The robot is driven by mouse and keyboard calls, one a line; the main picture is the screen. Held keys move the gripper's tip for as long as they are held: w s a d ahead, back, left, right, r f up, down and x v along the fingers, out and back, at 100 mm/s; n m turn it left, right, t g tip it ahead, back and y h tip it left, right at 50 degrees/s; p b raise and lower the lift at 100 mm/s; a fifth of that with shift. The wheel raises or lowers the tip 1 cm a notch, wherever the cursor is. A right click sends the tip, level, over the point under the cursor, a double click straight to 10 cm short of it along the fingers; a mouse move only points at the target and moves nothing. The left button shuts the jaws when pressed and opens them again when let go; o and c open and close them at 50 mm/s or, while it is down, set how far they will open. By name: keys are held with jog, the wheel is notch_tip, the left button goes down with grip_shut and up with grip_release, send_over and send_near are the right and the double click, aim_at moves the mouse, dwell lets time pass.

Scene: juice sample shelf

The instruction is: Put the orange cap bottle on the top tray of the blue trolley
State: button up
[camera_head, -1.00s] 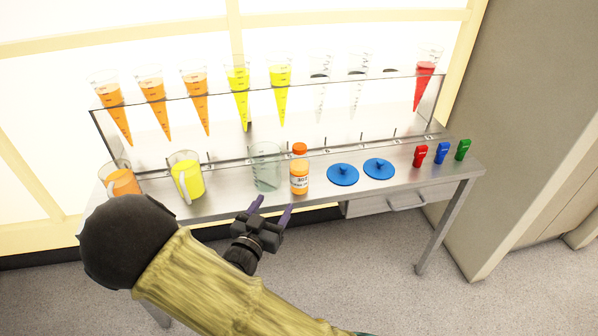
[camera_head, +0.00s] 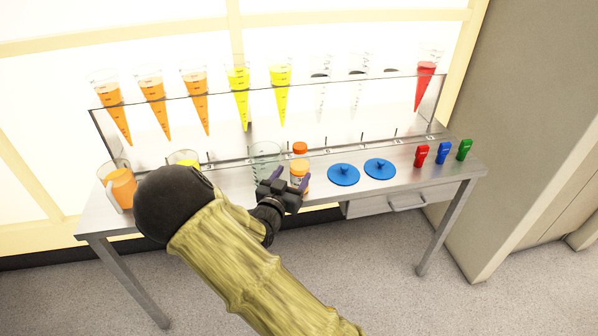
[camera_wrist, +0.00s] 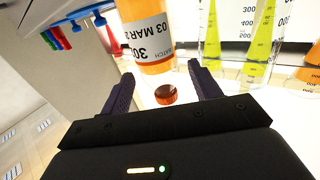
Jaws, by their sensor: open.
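The orange cap bottle (camera_head: 299,168) stands upright on the steel bench, with orange contents and a white label. Its lower part is partly hidden by my gripper. In the wrist view, the bottle (camera_wrist: 147,32) appears upside down, with its cap (camera_wrist: 166,95) toward the bottom of the picture. My gripper (camera_head: 290,180) is open at the bench's front edge, close to the bottle. Its two purple fingers (camera_wrist: 158,76) lie on either side of the bottle in the wrist view, and no grip shows. The blue trolley is not in view.
A clear beaker (camera_head: 266,153) stands just left of the bottle. Blue lids (camera_head: 343,175) lie to its right, and red, blue and green clips (camera_head: 443,153) stand farther right. An orange jug (camera_head: 120,190) is at the left. Behind runs a clear rack (camera_head: 215,90) of cones.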

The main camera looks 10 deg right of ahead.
aim_at(296, 171)
jog(key=shift+w+d, duration=0.1)
jog(key=shift+w, duration=0.05)
jog(key=shift+x, duration=2.55)
jog(key=shift+d, duration=0.15)
jog(key=shift+r, duration=0.1)
jog(key=c, duration=1)
jog(key=shift+r, duration=0.1)
notch_tip(296, 171, up, 10)
jog(key=shift+f+p, duration=0.1)
jog(key=shift+p, duration=0.7)
